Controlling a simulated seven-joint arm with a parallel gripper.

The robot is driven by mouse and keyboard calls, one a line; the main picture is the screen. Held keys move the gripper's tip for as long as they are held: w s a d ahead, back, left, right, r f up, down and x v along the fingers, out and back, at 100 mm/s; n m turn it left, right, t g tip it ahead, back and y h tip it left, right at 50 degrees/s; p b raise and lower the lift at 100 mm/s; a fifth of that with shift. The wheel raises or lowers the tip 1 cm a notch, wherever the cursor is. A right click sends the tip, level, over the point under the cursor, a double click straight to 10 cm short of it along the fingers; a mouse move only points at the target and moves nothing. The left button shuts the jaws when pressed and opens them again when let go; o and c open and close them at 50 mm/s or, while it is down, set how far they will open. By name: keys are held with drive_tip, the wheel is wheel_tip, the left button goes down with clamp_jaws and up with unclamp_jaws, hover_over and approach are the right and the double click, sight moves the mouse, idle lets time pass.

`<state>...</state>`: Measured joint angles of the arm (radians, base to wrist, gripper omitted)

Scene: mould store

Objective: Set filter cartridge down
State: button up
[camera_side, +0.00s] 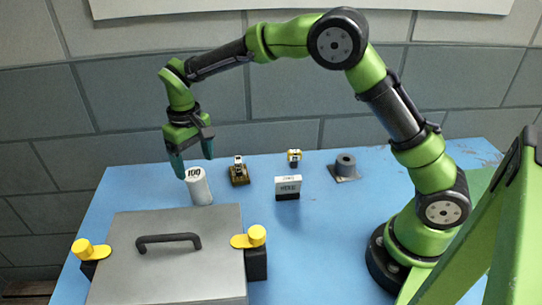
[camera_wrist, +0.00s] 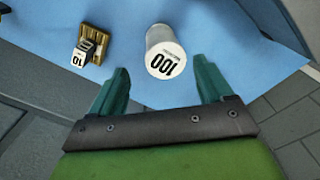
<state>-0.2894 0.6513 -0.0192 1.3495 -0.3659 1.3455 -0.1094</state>
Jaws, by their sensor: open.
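A white cylinder marked 100 (camera_side: 200,188), which looks like the filter cartridge, stands upright on the blue table (camera_side: 320,245) behind the grey metal lid. The wrist view shows its marked top and pale side (camera_wrist: 165,52). My gripper (camera_side: 193,164) is open, its two teal fingers pointing down at the cylinder's top. In the wrist view the fingers of my gripper (camera_wrist: 163,82) are spread apart with nothing between them, and the cylinder lies just beyond the tips. I cannot tell the exact height of the fingertips over it.
A brown slatted block with a small dark piece marked 10 (camera_side: 239,172) sits right of the cylinder. Further right are a black-and-white box (camera_side: 288,187), a small yellow-and-white item (camera_side: 294,158) and a grey cylinder on a plate (camera_side: 345,166). A handled grey lid (camera_side: 205,275) with yellow-knobbed clamps fills the front left.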

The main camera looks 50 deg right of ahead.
wheel_tip(320, 180, up, 5)
drive_tip(key=shift+r, duration=0.15)
drive_tip(key=s+d+r+t, duration=0.2)
drive_tip(key=s+d+r, duration=0.25)
drive_tip(key=r, duration=0.25)
drive_tip(key=s+d+m+t+y, duration=0.1)
drive_tip(key=s+d+m+t, duration=0.1)
drive_tip(key=s, duration=0.8)
drive_tip(key=s+d+m+t+y, duration=0.1)
drive_tip(key=s+d+m+t, duration=0.1)
drive_tip(key=s, duration=0.8)
drive_tip(key=shift+s+d+r+t, duration=0.15)
drive_tip(key=shift+d+r+t, duration=0.4)
drive_tip(key=shift+d, duration=0.45)
